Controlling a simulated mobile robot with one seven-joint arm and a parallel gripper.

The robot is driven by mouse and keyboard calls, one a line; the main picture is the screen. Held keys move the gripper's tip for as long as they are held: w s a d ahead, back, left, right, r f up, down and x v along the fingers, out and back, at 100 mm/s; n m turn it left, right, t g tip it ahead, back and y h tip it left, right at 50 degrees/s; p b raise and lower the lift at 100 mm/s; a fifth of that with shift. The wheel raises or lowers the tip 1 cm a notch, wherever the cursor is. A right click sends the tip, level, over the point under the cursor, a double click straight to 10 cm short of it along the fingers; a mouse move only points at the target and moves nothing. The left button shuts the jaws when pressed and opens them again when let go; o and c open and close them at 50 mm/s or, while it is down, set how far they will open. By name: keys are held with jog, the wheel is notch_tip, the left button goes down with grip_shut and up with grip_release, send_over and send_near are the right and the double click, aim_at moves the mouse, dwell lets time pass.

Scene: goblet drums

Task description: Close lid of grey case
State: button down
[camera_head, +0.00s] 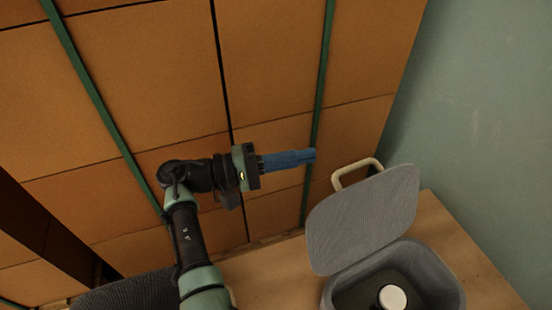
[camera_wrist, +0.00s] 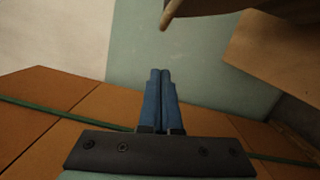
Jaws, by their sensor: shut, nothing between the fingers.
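The grey case (camera_head: 452,291) stands on a wooden surface at the lower right of the head view. Its grey lid (camera_head: 362,222) is open and tilted up, leaning back to the left. A beige handle (camera_head: 356,171) sticks up at the lid's far edge. My gripper (camera_head: 313,155) has blue fingers held together, empty, pointing right, to the left of the handle and apart from it in the picture. The shut fingers also show in the wrist view (camera_wrist: 160,76). A beige piece at the top of that view (camera_wrist: 172,14) may be the handle.
A dark item with a white round top (camera_head: 392,298) sits inside the case. The wooden surface (camera_head: 270,277) is clear left of the case. A dark grey object (camera_head: 125,292) is at the lower left. Orange panels with green strips stand behind, and a green wall (camera_head: 480,140) is at right.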

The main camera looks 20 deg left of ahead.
jog(key=shift+s+d+r+p, duration=0.2)
jog(key=shift+s+d, duration=0.1)
jog(key=shift+d, duration=0.5)
jog(key=shift+s+d+r+p, duration=0.1)
jog(key=shift+s+d+p, duration=0.15)
jog(key=shift+d, duration=0.55)
jog(key=shift+s+d+r+p, duration=0.15)
jog(key=shift+s+d, duration=0.15)
jog(key=shift+d, duration=0.5)
jog(key=shift+d, duration=0.1)
